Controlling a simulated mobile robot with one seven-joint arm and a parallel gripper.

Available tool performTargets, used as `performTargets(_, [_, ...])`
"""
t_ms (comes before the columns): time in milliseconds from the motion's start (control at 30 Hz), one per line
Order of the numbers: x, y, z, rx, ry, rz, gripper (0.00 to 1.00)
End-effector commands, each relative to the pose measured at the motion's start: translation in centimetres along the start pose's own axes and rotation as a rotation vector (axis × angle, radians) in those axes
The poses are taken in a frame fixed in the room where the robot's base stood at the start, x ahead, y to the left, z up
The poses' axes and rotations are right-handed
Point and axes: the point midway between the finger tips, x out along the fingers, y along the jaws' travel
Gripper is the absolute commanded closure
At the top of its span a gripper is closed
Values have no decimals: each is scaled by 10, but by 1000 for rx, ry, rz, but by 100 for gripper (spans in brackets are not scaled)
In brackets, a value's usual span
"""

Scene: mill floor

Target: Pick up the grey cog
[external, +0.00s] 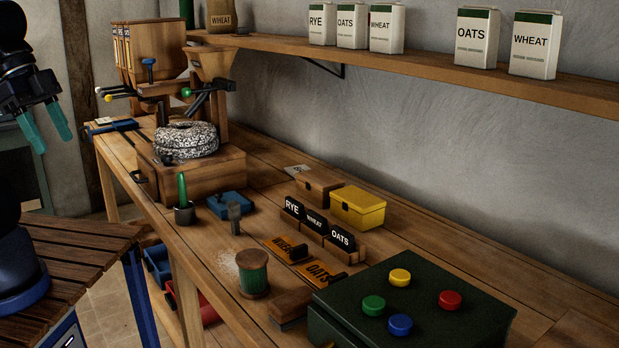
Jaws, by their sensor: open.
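My gripper (51,142) is at the far left, high above the floor and left of the workbench. Its two teal fingers point down and stand apart, with nothing between them. I cannot clearly make out a grey cog.
The workbench (205,262) holds a speckled millstone (186,141), a blue tray (230,203), a green spool (253,273), a yellow box (358,207), label blocks (318,225) and a dark green box (345,317) with coloured knobs. A shelf (420,66) with grain packets hangs above.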

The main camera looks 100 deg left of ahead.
Motion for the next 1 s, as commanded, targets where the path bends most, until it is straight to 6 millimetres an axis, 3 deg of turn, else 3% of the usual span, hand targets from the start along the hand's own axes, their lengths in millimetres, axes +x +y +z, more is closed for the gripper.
performTargets(300, [1, -1, -2, -5, -3, -2, 47])
performTargets(467, [8, -11, -18, -48, -25, -12, 47])
performTargets(767, [41, -52, -68, -198, -97, -46, 47])
performTargets(1000, [76, -96, -101, -321, -153, -72, 47])
